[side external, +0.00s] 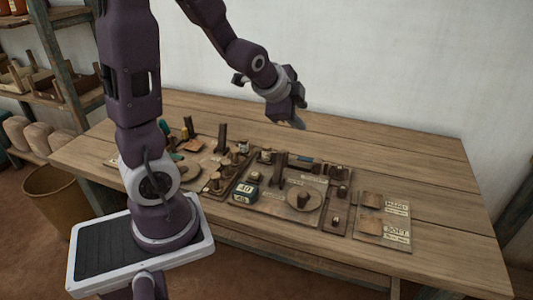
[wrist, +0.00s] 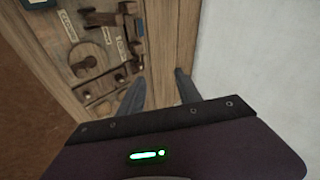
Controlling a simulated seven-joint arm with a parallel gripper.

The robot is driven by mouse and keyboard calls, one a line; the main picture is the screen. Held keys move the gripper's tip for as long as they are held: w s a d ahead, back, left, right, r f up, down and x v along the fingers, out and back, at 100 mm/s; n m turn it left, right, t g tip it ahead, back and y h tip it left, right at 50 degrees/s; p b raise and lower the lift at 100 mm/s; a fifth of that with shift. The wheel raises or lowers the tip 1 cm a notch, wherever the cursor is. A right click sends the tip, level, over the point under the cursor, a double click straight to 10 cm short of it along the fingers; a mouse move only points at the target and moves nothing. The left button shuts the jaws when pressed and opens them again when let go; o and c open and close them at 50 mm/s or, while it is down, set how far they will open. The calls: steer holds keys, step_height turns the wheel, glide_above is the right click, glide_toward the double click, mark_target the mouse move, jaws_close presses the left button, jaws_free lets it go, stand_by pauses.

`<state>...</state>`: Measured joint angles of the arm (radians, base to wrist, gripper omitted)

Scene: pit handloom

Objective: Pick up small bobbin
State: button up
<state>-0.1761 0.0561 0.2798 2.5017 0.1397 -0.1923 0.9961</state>
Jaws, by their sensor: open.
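Several small wooden bobbin-like pieces stand on the boards on the table; one small piece (side external: 303,199) sits on a round disc, and another (side external: 215,181) stands on the left board. I cannot tell which is the small bobbin. My gripper (side external: 297,122) is raised above the back of the table, well apart from the pieces. In the wrist view my gripper (wrist: 160,90) has its two fingers spread, with only bare table between them. The boards show in the upper left of that view, too small to identify each piece.
The wooden table (side external: 420,165) has clear room behind and right of the boards. Upright dark posts (side external: 280,168) rise among the pieces. A small box marked 40 (side external: 244,191) stands at the front. Labelled cards (side external: 397,232) lie at right. A white wall (side external: 400,60) is behind.

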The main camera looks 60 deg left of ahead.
steer(key=w+a+f+m+y, duration=0.25)
steer(key=a+f+m, duration=0.45)
steer(key=a, duration=0.4)
steer(key=m+t+y, duration=0.1)
steer(key=m+t, duration=0.1)
steer(key=m, duration=0.5)
glide_above(263, 149)
steer(key=w, duration=0.2)
step_height(263, 149, down, 8)
steer(key=shift+w+d+f, duration=0.1)
steer(key=shift+d, duration=0.05)
steer(key=s+f+m, duration=0.1)
steer(key=m, duration=0.1)
steer(key=s+f+m+t, duration=0.1)
steer(key=m, duration=0.1)
steer(key=s+f+m, duration=0.1)
steer(key=f+m, duration=0.1)
steer(key=m, duration=0.1)
steer(key=shift+s, duration=0.25)
steer(key=shift+s+d+f+m+t+h, duration=0.15)
steer(key=shift+s+d+m+t+h, duration=0.15)
steer(key=shift+m+h, duration=0.1)
steer(key=shift+w+f, duration=0.15)
steer(key=x, duration=0.6)
steer(key=shift+w+a, duration=0.15)
steer(key=shift+w, duration=0.3)
jaws_close()
